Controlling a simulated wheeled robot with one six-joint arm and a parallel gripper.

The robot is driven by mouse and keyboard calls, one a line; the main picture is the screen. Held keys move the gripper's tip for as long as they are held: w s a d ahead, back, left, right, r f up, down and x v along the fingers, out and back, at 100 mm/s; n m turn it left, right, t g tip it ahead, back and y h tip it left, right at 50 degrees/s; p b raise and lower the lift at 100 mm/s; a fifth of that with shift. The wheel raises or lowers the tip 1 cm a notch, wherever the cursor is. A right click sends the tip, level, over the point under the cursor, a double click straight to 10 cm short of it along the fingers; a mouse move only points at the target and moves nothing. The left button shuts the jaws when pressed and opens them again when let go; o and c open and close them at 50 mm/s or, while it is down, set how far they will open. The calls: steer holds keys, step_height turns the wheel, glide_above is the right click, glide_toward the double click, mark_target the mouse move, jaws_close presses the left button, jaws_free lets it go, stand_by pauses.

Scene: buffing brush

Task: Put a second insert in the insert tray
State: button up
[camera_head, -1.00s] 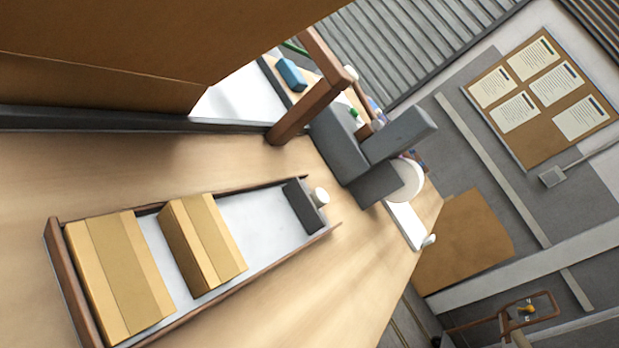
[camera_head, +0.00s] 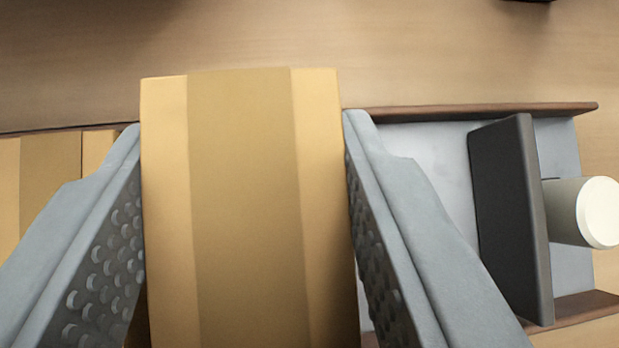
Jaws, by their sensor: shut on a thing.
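My gripper (camera_head: 245,150) is shut on a yellow cardboard insert (camera_head: 245,205) with a darker tan band down its middle. One grey finger with a studded pad presses each side. The held insert fills the centre of the view, over the insert tray (camera_head: 480,108), which has a thin brown rim and a pale floor. I cannot tell whether its underside touches the tray floor. Another yellow insert (camera_head: 40,185) shows at the left, partly hidden by the left finger. The tray's near side is mostly hidden.
A dark upright plate (camera_head: 510,215) with a white round knob (camera_head: 597,212) stands at the tray's right end. Pale tray floor is bare between the right finger and this plate. The wooden tabletop (camera_head: 400,50) behind is mostly clear, with dark edges at the top.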

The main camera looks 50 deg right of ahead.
mark_target(258, 205)
steer(key=shift+f, duration=1.6)
steer(key=o, duration=0.7)
steer(key=shift+f, duration=0.1)
steer(key=shift+o, duration=0.2)
steer(key=shift+r, duration=0.2)
steer(key=v, duration=1.2)
